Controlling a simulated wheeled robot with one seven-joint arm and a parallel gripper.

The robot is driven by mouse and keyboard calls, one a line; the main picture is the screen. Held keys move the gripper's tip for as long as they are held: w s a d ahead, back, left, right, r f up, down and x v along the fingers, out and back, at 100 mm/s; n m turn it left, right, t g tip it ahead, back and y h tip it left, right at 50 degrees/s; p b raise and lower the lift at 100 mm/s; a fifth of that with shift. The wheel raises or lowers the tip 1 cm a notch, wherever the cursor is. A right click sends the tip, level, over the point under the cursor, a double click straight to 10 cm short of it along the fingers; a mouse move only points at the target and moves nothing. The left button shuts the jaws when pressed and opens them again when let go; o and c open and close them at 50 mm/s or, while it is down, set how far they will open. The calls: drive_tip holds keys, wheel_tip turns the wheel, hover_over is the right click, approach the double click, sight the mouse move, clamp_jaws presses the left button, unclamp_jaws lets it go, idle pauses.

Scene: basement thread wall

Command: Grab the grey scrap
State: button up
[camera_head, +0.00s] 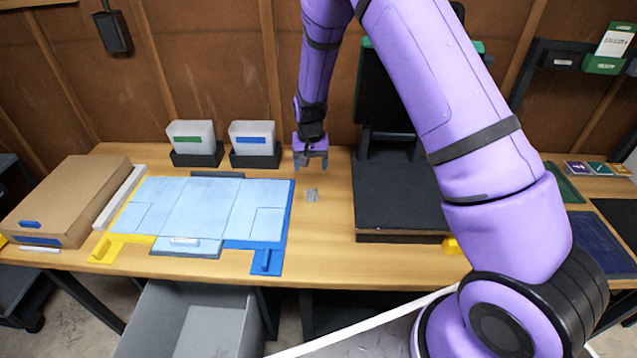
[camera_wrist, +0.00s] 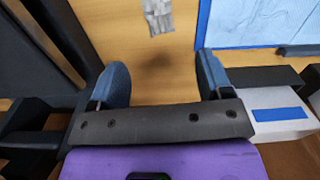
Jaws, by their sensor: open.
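The grey scrap (camera_head: 312,195) is a small crumpled piece lying flat on the wooden table, just right of the light blue panels. It also shows in the wrist view (camera_wrist: 158,16) at the top edge, where it may be partly cut off. My gripper (camera_head: 311,164) is above the table, a little behind the scrap in the head view. In the wrist view its two blue-grey fingers (camera_wrist: 160,85) are wide apart with only bare wood between them. The scrap lies beyond the fingertips, apart from them.
Light blue panels (camera_head: 190,205) lie left of the scrap. Two white bins (camera_head: 254,138) in black holders stand at the back. A dark platform (camera_head: 400,200) with an upright black part stands to the right. A cardboard box (camera_head: 70,200) is far left. Bare wood surrounds the scrap.

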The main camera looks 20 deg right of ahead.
sight(312, 192)
drive_tip(key=f, duration=1.1)
drive_tip(key=shift+w+d+f, duration=0.1)
drive_tip(key=shift+w+d, duration=0.05)
drive_tip(key=shift+w, duration=0.05)
drive_tip(key=c, duration=1)
